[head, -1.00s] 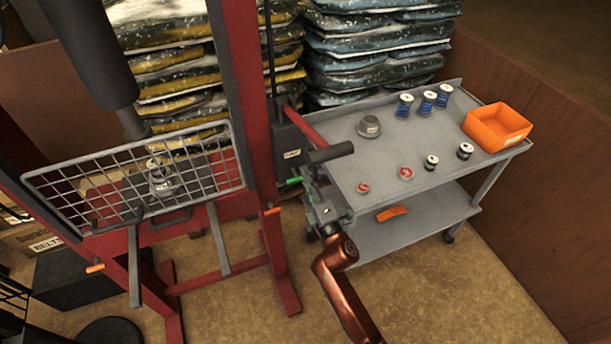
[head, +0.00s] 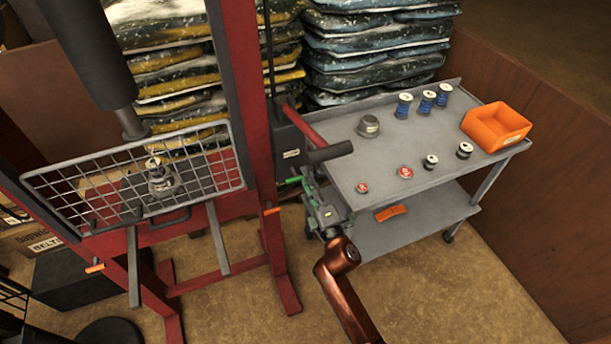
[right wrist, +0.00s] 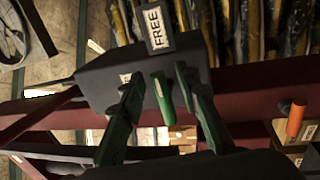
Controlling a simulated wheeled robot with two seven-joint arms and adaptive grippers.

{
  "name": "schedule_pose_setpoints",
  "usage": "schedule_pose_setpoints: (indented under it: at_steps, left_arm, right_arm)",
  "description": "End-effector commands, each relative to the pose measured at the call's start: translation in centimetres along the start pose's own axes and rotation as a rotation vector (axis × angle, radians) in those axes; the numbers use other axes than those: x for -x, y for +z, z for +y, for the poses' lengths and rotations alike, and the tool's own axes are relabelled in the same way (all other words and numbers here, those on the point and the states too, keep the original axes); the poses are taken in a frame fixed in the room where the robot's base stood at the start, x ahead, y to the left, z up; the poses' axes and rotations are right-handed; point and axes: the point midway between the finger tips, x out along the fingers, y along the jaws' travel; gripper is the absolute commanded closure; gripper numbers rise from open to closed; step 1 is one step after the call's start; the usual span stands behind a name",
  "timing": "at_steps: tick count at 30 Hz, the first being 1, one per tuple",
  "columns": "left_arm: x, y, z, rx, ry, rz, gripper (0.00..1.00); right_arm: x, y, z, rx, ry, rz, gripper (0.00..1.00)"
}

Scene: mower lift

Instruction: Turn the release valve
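The release valve shows as a green handle (right wrist: 162,97) on the dark pump block (right wrist: 100,85) in the right wrist view. A label reading FREE (right wrist: 156,24) is beside it. My right gripper (right wrist: 157,76) is open, with one green finger on each side of the handle; a gap shows on both sides, and I cannot tell of any contact. In the head view, my right gripper (head: 300,188) is just below the pump block (head: 288,148), right of the red frame (head: 245,90). The valve is hard to separate from the green fingers there. My left gripper is not in view.
A black-gripped red lever (head: 325,153) sticks out just above my right gripper. A grey cart (head: 400,150) with spools and an orange bin (head: 497,125) stands to the right. A wire guard (head: 90,190) hangs on the frame. Stacked bags (head: 375,50) stand behind.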

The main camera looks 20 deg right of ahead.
Motion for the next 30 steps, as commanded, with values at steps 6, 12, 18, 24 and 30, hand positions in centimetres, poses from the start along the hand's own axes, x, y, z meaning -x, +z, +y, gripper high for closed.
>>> schedule_pose_setpoints:
  at_steps: [6,12,18,24,30]
  left_arm:
    - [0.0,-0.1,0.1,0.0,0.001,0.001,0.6]
    - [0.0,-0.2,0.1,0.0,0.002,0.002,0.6]
    - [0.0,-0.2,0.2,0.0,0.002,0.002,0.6]
    - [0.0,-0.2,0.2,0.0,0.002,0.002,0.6]
    - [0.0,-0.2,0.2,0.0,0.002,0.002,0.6]
  right_arm:
    - [4.6,0.1,-0.2,-0.002,-0.004,-0.003,0.7]
    - [8.3,0.1,-0.1,-0.001,-0.003,-0.003,0.7]
    - [10.3,0.0,-0.1,0.0,-0.001,-0.001,0.7]
    - [10.8,0.0,0.0,0.0,0.0,-0.001,0.7]
    - [10.8,0.0,0.0,0.0,0.0,-0.001,0.7]
